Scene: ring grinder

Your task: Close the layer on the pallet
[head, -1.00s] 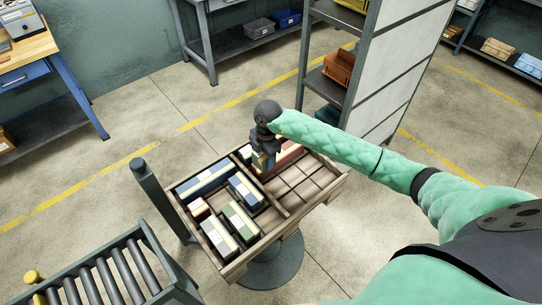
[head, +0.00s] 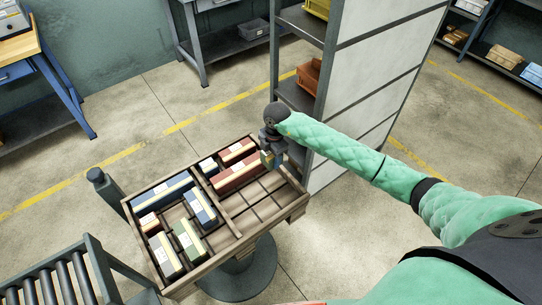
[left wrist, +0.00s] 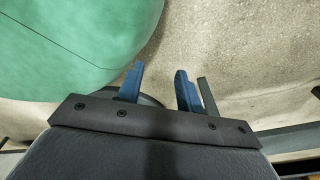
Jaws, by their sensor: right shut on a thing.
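The pallet (head: 282,221) is a brown wooden tray on a round pedestal. Its left part holds a long blue box (head: 163,194), a shorter blue box (head: 200,208), a green box (head: 188,241), an olive box (head: 165,255) and a small orange box (head: 150,223). The front right is bare slatted wood. My right gripper (head: 271,163) is at the back right corner, shut on a small item, mostly hidden. My left gripper (left wrist: 159,88) is open and empty in the left wrist view.
A grey post (head: 110,190) stands at the pallet's left. A roller conveyor (head: 55,280) is at the lower left. A tall shelf rack (head: 365,90) stands close behind my right arm. Open floor lies right of the pallet.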

